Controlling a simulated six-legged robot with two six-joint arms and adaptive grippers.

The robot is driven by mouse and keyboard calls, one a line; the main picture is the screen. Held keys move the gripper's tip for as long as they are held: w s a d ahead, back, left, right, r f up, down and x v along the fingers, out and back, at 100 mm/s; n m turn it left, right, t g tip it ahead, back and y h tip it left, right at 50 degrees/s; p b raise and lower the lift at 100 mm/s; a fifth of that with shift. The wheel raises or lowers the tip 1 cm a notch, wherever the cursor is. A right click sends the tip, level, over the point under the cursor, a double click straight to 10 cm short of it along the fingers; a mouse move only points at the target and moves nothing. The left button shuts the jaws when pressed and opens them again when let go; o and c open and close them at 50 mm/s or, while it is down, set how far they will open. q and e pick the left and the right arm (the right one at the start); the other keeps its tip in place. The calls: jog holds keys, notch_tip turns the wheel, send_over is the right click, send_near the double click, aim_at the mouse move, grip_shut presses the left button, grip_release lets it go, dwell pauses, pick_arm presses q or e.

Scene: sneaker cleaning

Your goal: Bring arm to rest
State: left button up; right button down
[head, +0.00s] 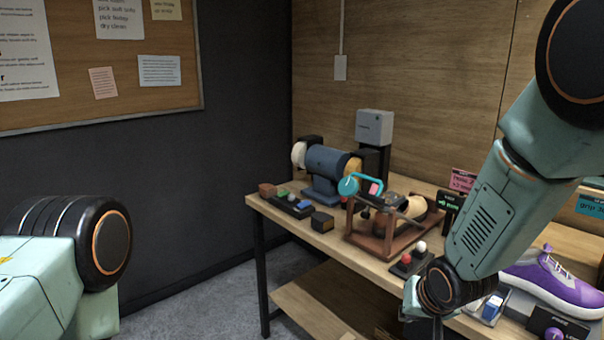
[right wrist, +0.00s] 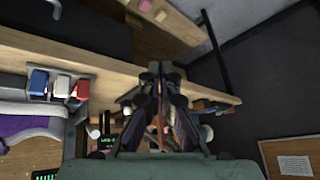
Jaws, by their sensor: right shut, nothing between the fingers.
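My right arm reaches down from the upper right of the head view, in front of the workbench (head: 330,236). Its gripper (head: 437,326) is at the bottom edge, partly cut off, close to the front of the bench. In the right wrist view the right gripper's fingers (right wrist: 158,80) are together and hold nothing. Part of my left arm shows at the lower left of the head view; its gripper is out of frame.
The bench holds a blue polishing machine (head: 325,165), a wooden frame (head: 385,235), a red-and-white button box (head: 409,260) and a purple sneaker (head: 553,283). A lower shelf (head: 312,303) lies beneath. Grey floor (head: 205,290) is clear left of the bench.

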jog(key=s+f+g+b, duration=0.1)
jog(key=s+f+g, duration=0.1)
jog(key=s+f, duration=0.5)
jog(key=s+d+f+n+g+b, duration=0.1)
jog(key=s+f, duration=0.7)
jog(key=s, duration=0.9)
jog(key=s+d+f+g+b, duration=0.1)
jog(key=s+f+g, duration=0.2)
jog(key=s+f, duration=0.5)
jog(key=s, duration=0.4)
jog(key=shift+d+f+n, duration=0.2)
jog(key=shift+n, duration=0.1)
